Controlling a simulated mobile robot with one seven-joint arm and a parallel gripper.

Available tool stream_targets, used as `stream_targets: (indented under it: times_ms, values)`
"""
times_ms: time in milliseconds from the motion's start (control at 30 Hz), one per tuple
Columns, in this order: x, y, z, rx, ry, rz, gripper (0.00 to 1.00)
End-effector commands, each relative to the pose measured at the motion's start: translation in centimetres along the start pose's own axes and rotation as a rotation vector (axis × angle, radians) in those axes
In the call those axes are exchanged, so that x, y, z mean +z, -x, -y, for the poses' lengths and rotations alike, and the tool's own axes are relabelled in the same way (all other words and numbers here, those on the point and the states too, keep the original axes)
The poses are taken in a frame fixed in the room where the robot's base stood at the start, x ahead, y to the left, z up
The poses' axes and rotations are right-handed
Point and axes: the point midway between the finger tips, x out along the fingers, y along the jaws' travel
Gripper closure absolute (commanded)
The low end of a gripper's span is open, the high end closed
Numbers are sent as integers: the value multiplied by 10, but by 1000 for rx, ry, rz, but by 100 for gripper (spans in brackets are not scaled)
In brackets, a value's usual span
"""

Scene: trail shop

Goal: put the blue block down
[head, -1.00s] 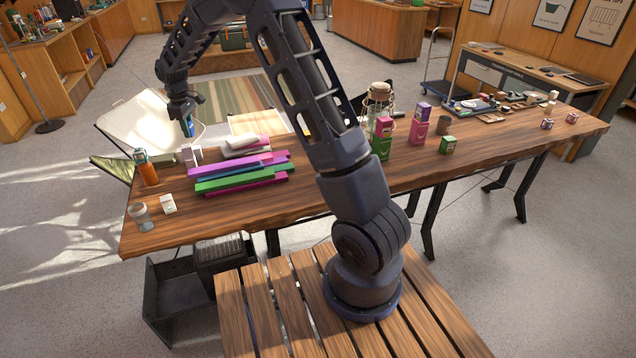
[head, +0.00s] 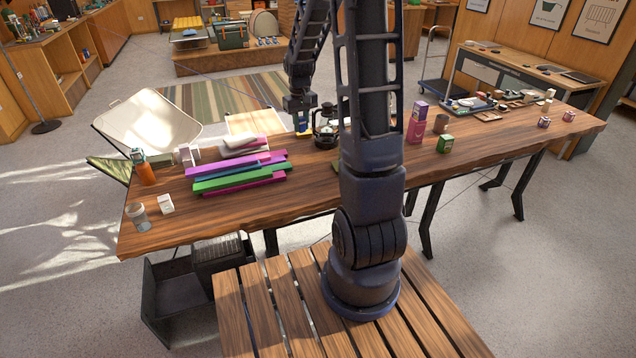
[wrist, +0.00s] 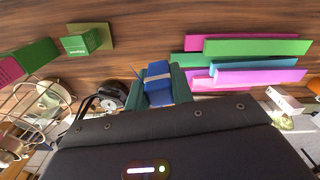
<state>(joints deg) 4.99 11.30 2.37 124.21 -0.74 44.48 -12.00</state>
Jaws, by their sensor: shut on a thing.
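My gripper (head: 301,122) is shut on the blue block (wrist: 158,77), over the far side of the wooden table (head: 300,187), to the right of the long coloured bars. In the wrist view the block sits between the two fingers of the gripper (wrist: 158,90), with a paler blue band across it. In the head view the block is small and mostly hidden by the fingers. I cannot tell exactly how high it is above the tabletop.
A stack of coloured bars (head: 238,183) lies left of my gripper. A dark lantern (head: 326,128) stands close on its right. A green box (wrist: 82,42) is by a flat green square (wrist: 103,31). Pink (head: 416,127) and green (head: 445,144) boxes stand farther right. Bare wood shows between.

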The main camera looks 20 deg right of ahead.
Motion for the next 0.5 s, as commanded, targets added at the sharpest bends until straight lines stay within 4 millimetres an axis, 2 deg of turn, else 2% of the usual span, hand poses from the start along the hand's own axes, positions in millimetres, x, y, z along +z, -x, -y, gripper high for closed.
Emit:
stream_targets:
  times_ms: [33,200,367,500]
  values:
    - [13,-1,-11,0,-41,1,99]
    - [42,-3,-30,-1,-135,0,99]
    - [53,-8,-37,-1,-170,1,99]
    - [54,-29,-37,-2,-174,5,99]
